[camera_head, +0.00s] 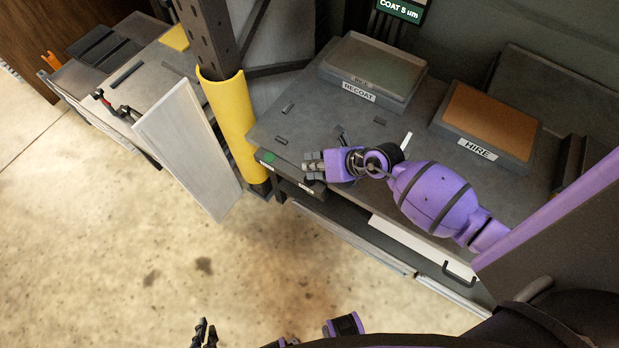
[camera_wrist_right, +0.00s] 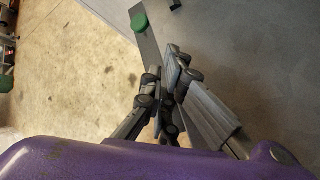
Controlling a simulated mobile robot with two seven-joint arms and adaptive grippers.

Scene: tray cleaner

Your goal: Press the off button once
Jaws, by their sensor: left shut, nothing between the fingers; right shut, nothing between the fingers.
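My right gripper (camera_head: 308,166) is shut and empty over the front left edge of the grey workbench (camera_head: 290,130). In the right wrist view its closed fingers (camera_wrist_right: 168,92) cover part of the dark front strip (camera_wrist_right: 150,45). A round green button (camera_head: 268,157) sits on that strip, left of the gripper and apart from it; it also shows in the right wrist view (camera_wrist_right: 139,22). A small pale label (camera_head: 305,187) shows just below the gripper, too small to read. No off button can be made out; the gripper hides that part of the strip. My left gripper (camera_head: 205,334) is shut and empty over the floor.
A tray marked RECOAT (camera_head: 360,96) and a tray marked HIRE (camera_head: 478,152) stand on the bench. A post with a yellow guard (camera_head: 229,118) stands left of the bench. The concrete floor in front is clear.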

